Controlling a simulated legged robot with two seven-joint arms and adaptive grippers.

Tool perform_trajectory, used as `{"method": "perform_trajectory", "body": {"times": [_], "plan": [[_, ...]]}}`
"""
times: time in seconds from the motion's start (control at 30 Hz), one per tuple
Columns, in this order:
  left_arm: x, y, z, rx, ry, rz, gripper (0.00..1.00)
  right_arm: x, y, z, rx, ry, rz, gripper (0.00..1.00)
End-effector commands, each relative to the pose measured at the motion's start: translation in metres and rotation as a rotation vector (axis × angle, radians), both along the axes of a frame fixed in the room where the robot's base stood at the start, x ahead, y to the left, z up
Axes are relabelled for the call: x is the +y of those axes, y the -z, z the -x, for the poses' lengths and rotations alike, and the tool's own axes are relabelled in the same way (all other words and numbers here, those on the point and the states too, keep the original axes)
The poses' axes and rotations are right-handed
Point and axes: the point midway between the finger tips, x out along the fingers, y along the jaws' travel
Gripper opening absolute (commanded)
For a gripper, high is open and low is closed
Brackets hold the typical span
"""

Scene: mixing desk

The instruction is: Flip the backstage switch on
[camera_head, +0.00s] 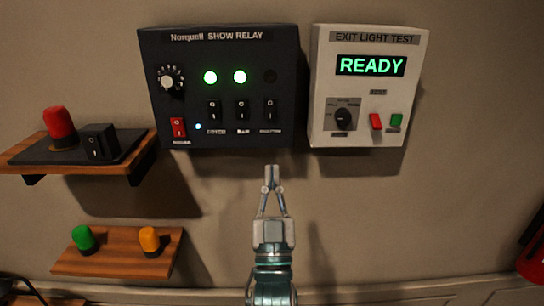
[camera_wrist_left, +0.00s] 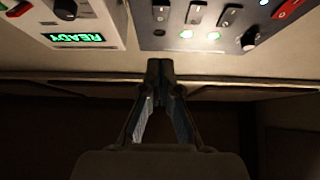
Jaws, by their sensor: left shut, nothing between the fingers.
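The dark Norquell Show Relay box (camera_head: 220,134) is on the wall and shows upside down in the left wrist view (camera_wrist_left: 170,43). It has three black rocker switches: a left one (camera_head: 214,110), a middle one (camera_head: 242,110) and a right one (camera_head: 270,110). Their small labels are too blurred to read surely. The lamps above the left and middle switches glow green; the lamp (camera_head: 270,76) above the right switch is dark. My left gripper (camera_head: 272,170) is shut and empty, fingertips up, just below the box under the right switch. It also shows in the left wrist view (camera_wrist_left: 160,66).
A white Exit Light Test box (camera_head: 362,138) hangs to the right, its display reading READY. At left, a wooden shelf (camera_head: 25,155) carries a red knob and a black switch. A lower shelf (camera_head: 115,262) carries green and orange knobs. The wall around my left gripper is clear.

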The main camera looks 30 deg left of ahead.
Motion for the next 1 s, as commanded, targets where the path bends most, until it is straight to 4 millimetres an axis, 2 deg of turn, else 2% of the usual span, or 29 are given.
{"method": "perform_trajectory", "body": {"times": [0.03, 0.17, 0.53, 0.73, 1.0], "plan": [[0.002, -0.009, -0.003, 0.003, -0.001, -0.001, 0.0, 0.001, -0.014, 0.0, -0.001, 0.0, -0.001, 0.4], [0.007, -0.018, -0.012, 0.006, -0.001, -0.003, 0.0, 0.001, -0.037, -0.001, -0.002, 0.0, -0.001, 0.4], [0.04, -0.063, -0.065, 0.001, -0.002, -0.002, 0.0, 0.001, -0.066, -0.002, -0.003, 0.001, -0.002, 0.4], [0.054, -0.054, -0.088, 0.003, -0.001, -0.001, 0.0, 0.001, -0.072, -0.002, -0.004, 0.001, -0.002, 0.4], [0.059, -0.052, -0.096, 0.001, 0.002, -0.001, 0.0, 0.001, -0.074, -0.002, -0.004, 0.001, -0.001, 0.4]]}}
